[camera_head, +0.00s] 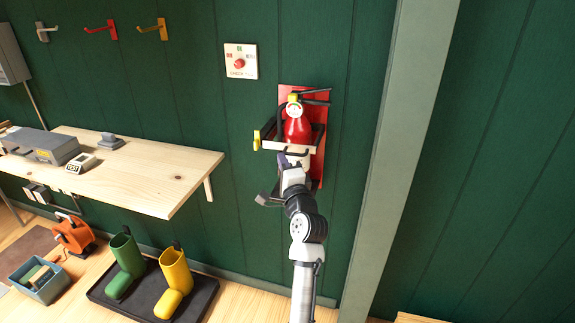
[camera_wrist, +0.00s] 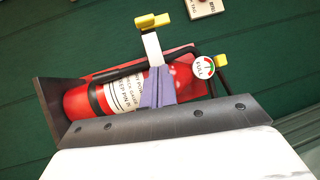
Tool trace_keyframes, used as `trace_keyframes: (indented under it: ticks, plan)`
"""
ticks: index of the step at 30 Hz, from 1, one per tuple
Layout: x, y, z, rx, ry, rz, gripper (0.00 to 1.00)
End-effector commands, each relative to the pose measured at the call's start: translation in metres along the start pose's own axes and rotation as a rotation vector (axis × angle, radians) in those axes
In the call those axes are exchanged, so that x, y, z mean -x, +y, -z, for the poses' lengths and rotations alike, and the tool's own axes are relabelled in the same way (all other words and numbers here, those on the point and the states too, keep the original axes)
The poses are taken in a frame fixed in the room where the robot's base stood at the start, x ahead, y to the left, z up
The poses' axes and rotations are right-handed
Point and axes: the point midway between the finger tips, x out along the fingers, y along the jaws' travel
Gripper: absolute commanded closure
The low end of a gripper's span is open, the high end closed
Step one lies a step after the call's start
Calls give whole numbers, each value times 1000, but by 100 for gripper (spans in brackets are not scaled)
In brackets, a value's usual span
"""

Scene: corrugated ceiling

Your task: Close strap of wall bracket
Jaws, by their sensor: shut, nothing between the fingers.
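The wall bracket has a red backboard (camera_head: 320,112) and a black frame around a red fire extinguisher (camera_head: 298,130), which stands upright. My gripper (camera_head: 287,157) is in front of the extinguisher at the strap. Its purple-grey fingers (camera_wrist: 156,78) are together and empty, and they hide part of the strap.
A control panel with a red button (camera_head: 240,62) is on the wall above left. A wooden bench (camera_head: 150,180) juts out at the left, with boots on a black tray (camera_head: 205,297) below. A pale post (camera_head: 405,120) stands right of the bracket.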

Motion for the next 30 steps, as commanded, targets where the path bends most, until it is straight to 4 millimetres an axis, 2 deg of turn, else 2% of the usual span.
trace_keyframes:
  ticks: [9, 30]
  plan:
    - [-8, 1, -2, 1, 0, 0, 100]
    - [-9, 3, -2, 1, 1, 0, 100]
